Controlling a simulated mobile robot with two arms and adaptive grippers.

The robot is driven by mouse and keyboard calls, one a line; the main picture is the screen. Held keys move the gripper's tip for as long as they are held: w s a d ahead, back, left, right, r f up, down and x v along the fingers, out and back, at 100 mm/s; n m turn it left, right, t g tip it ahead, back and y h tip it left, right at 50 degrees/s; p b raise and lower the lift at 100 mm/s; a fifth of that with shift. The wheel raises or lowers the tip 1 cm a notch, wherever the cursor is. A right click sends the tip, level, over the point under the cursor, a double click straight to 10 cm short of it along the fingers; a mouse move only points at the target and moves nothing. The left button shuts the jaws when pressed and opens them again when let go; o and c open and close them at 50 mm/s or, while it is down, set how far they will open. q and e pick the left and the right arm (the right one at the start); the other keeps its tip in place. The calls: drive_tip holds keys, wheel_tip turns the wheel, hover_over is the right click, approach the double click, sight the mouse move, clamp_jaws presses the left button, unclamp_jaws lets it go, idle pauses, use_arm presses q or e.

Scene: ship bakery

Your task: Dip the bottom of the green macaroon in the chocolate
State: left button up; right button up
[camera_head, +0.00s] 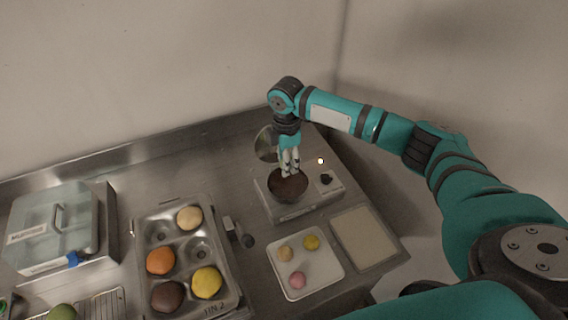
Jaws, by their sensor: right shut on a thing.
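My right gripper (289,172) points straight down with its fingertips in the mouth of a bowl of dark chocolate (288,187). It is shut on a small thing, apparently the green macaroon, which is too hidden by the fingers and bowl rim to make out. I cannot tell whether it touches the chocolate. A white tray (272,270) in front holds a yellow macaroon (311,242), a beige macaroon (285,253) and a pink macaroon (297,280). My left gripper is not in view.
The bowl sits on a grey warmer (295,212) with a dark knob (326,179). A round lid (266,143) stands behind. A pale rectangular mat (363,238) lies bare at right. A metal muffin tin (187,245), a lidded box (55,230) and a rack (105,305) fill the left.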

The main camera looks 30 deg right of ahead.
sight(286, 187)
drive_tip(key=shift+f+b, duration=0.5)
drive_tip(key=shift+f, duration=0.15)
wheel_tip(286, 187, down, 2)
drive_tip(key=shift+w+b, duration=0.1)
drive_tip(key=shift+b, duration=0.9)
wheel_tip(286, 187, down, 3)
drive_tip(key=b, duration=0.3)
drive_tip(key=shift+r, duration=0.1)
drive_tip(key=shift+f+b, duration=0.35)
drive_tip(key=shift+f, duration=0.7)
drive_tip(key=shift+f, duration=0.5)
drive_tip(key=shift+r, duration=0.1)
drive_tip(key=shift+r+p, duration=1.65)
drive_tip(key=shift+p, duration=0.5)
drive_tip(key=shift+r, duration=0.1)
